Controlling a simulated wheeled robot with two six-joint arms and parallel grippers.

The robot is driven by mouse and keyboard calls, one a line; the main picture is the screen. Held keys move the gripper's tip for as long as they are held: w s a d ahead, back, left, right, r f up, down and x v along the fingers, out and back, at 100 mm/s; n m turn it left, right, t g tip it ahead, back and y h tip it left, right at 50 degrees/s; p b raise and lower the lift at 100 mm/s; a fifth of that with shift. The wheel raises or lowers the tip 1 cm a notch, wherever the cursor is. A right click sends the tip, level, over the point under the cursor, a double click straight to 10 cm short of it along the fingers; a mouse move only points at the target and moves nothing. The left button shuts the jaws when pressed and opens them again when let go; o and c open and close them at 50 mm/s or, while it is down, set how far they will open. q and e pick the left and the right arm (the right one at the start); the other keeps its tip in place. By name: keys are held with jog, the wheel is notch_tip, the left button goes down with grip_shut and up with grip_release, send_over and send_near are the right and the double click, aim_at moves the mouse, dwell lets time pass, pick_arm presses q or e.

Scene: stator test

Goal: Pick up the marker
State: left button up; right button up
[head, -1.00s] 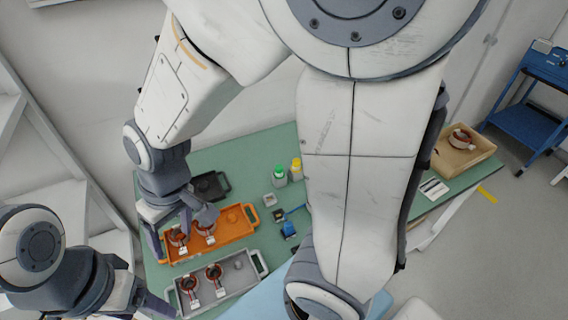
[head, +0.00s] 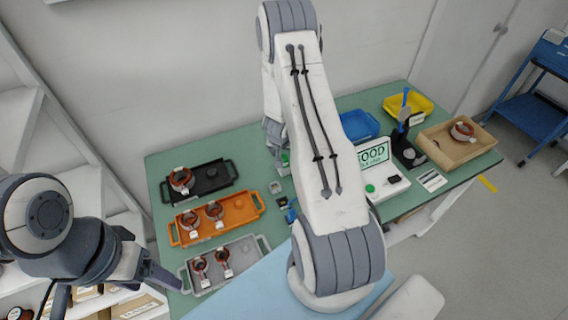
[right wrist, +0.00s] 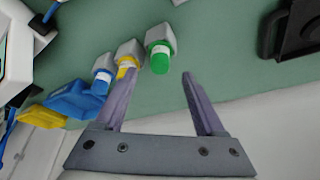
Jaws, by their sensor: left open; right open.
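Three markers stand in a row in grey holders in the right wrist view: a green marker (right wrist: 160,58), a yellow marker (right wrist: 125,68) and a blue marker (right wrist: 101,82). My right gripper (right wrist: 157,72) is open and empty. The green marker lies just beyond its fingertips, roughly between them; the yellow one is by the left finger. In the head view, a bit of the green marker (head: 285,158) shows beside my right arm, which hides the others and most of that gripper. My left gripper (head: 120,298) is open at the lower left, away from the markers.
Black (head: 212,191), orange (head: 238,222) and grey (head: 228,265) trays holding copper-wound parts stand at the left of the green table. At the right are a "GOOD" display (head: 374,154), a blue bin (head: 360,127), a yellow bin (head: 421,104) and a wooden box (head: 479,147).

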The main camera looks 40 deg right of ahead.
aim_at(284, 157)
jog(key=shift+p+x, duration=0.75)
jog(key=shift+x, duration=2.1)
jog(key=shift+s, duration=0.1)
grip_shut()
